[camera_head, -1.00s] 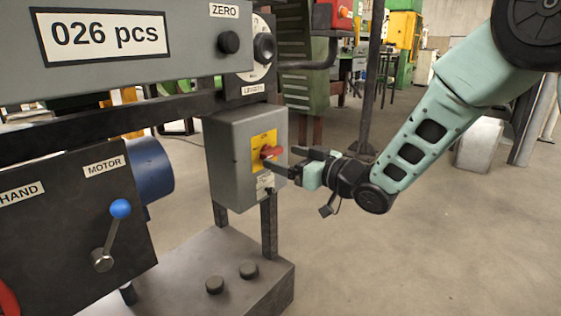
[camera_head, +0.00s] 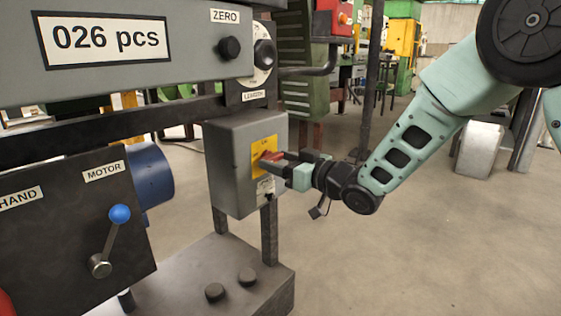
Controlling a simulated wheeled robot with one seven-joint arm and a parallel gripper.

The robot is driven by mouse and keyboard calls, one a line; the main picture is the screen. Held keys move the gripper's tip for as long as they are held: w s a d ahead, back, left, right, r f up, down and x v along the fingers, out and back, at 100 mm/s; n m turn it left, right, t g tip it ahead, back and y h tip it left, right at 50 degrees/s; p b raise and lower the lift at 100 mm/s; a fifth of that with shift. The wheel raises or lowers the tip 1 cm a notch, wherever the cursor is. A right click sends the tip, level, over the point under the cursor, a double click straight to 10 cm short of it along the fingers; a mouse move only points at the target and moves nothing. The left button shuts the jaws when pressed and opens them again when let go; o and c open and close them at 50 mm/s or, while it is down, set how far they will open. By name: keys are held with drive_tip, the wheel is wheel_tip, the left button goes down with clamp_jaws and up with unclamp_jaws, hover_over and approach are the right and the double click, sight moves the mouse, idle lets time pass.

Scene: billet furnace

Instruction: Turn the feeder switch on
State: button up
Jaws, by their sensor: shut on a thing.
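The feeder switch is a red rotary handle (camera_head: 269,156) on a yellow plate (camera_head: 261,163), on the front of a grey box (camera_head: 229,165). My gripper (camera_head: 275,162) reaches in from the right, with its fingers at the red handle, and is shut on it. The fingers cover part of the handle, so its exact angle is hard to tell. The lettering on the yellow plate is too small to read fully.
A grey counter panel (camera_head: 190,62) reading "026 pcs" with a ZERO knob (camera_head: 229,47) hangs above left. A dark panel with a blue-knobbed MOTOR lever (camera_head: 119,214) stands at left. A base block with two black buttons (camera_head: 247,273) lies below.

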drive_tip(key=m+p, duration=0.2)
drive_tip(key=p, duration=0.1)
drive_tip(key=m+p, duration=0.1)
drive_tip(key=shift+r+m+p, duration=0.25)
drive_tip(key=shift+m+p, duration=0.05)
drive_tip(key=shift+m, duration=0.1)
drive_tip(key=m+p, duration=0.5)
drive_tip(key=shift+d, duration=0.1)
drive_tip(key=m+p, duration=0.4)
drive_tip(key=shift+f+m, duration=0.15)
drive_tip(key=shift+m, duration=0.25)
drive_tip(key=shift+f+m+p, duration=0.1)
drive_tip(key=shift+m+p, duration=0.95)
drive_tip(key=shift+m, duration=0.95)
drive_tip(key=o, duration=1)
drive_tip(key=p+v, duration=0.2)
drive_tip(key=v, duration=1.5)
drive_tip(key=shift+s+d+f, duration=0.1)
drive_tip(key=shift+s, duration=0.1)
